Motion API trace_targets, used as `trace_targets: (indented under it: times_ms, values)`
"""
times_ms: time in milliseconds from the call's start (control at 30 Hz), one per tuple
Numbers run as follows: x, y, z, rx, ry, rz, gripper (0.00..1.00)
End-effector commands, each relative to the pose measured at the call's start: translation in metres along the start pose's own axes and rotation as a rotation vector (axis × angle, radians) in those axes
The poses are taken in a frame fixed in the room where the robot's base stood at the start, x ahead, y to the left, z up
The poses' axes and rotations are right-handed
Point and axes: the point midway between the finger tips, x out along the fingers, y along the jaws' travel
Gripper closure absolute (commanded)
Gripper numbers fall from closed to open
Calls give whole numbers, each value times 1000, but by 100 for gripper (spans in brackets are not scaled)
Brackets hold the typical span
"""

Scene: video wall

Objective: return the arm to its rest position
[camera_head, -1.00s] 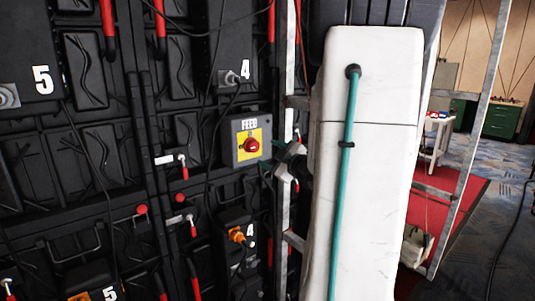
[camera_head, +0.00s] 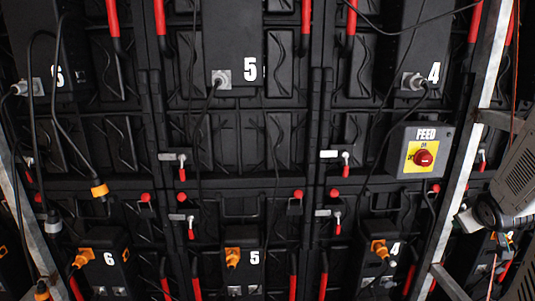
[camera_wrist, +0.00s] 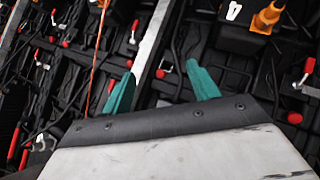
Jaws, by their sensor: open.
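My gripper (camera_wrist: 160,88) shows in the wrist view as two teal fingers spread apart with nothing held between them. A galvanized metal strut (camera_wrist: 148,48) and the dark back of the video wall lie beyond the fingers. In the head view, part of my arm (camera_head: 487,214) shows at the right edge. It is near the right-hand metal frame, and my fingertips cannot be made out there. The rest of the arm is cut off by the picture's edge.
The grey FEED box (camera_head: 441,139) with its red knob (camera_head: 423,157) is on the wall, left of the right-hand strut (camera_head: 476,126). Black cabinets, hanging cables, red handles and orange connectors (camera_head: 233,258) cover the wall. Another metal strut (camera_head: 25,220) stands at the left.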

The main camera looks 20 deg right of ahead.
Motion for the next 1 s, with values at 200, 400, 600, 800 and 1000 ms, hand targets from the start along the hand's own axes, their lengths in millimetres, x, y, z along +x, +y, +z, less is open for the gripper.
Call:
trace_targets:
  times_ms: [200, 400, 600, 800, 1000]
  values:
    - [-64, -64, 13, 141, -348, -92, 40]
    - [-165, -151, 14, 197, -613, -271, 40]
    - [-273, -222, 18, 115, -737, -482, 40]
    - [-325, -251, 12, -13, -630, -598, 40]
    - [-338, -259, 8, -76, -571, -627, 40]
